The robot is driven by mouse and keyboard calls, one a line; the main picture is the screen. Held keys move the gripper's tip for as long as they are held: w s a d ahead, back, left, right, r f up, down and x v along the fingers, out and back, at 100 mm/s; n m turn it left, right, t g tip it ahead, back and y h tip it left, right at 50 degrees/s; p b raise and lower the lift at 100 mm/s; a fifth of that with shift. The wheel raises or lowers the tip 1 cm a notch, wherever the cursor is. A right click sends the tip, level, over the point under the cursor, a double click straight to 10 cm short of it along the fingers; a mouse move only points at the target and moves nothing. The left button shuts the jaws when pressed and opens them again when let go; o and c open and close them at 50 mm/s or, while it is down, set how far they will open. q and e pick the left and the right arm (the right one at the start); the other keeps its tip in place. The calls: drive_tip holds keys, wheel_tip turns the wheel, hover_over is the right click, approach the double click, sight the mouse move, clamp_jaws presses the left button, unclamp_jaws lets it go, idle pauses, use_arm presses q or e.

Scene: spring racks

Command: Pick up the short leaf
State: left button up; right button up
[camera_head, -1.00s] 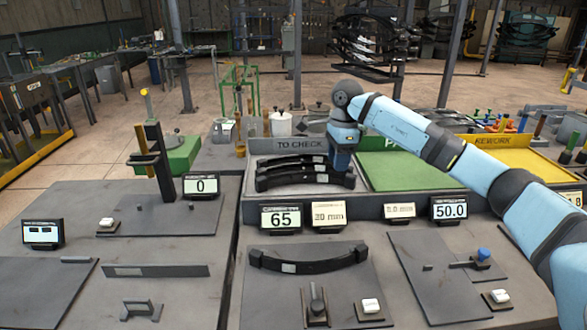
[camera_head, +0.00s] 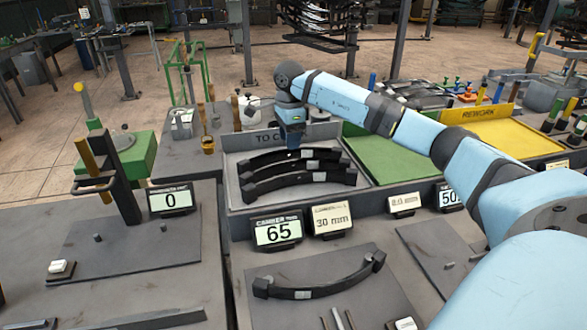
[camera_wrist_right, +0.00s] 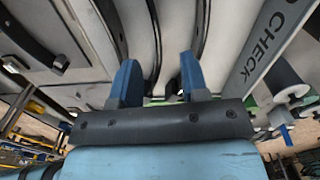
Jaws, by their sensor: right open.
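Several dark curved leaves lie side by side in the TO CHECK tray (camera_head: 232,190): a rear leaf (camera_head: 262,157), a middle leaf (camera_head: 268,171) and a front leaf (camera_head: 272,186). The rear one looks shortest in the head view, but perspective makes this unsure. My right gripper (camera_head: 292,146) is over the tray's rear, near the middle of the leaves; its fingers are mostly hidden there. In the right wrist view, the right gripper (camera_wrist_right: 158,68) is open and empty. One leaf (camera_wrist_right: 155,25) appears between its blue fingers, with other leaves on either side. My left gripper is out of view.
A green tray (camera_head: 390,165) and a yellow REWORK tray (camera_head: 510,140) lie to the right. A gauge stand (camera_head: 122,180) rises at left.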

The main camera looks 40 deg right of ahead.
sight(292, 162)
wheel_tip(292, 162, down, 3)
drive_tip(key=shift+f, duration=0.1)
drive_tip(key=shift+s+d+f, duration=0.1)
drive_tip(key=shift+s+f, duration=0.05)
drive_tip(key=shift+f, duration=1.15)
drive_tip(key=shift+s+d+f, duration=0.1)
drive_tip(key=shift+s+f, duration=0.05)
drive_tip(key=shift+f, duration=1.15)
drive_tip(key=shift+r, duration=0.1)
clamp_jaws()
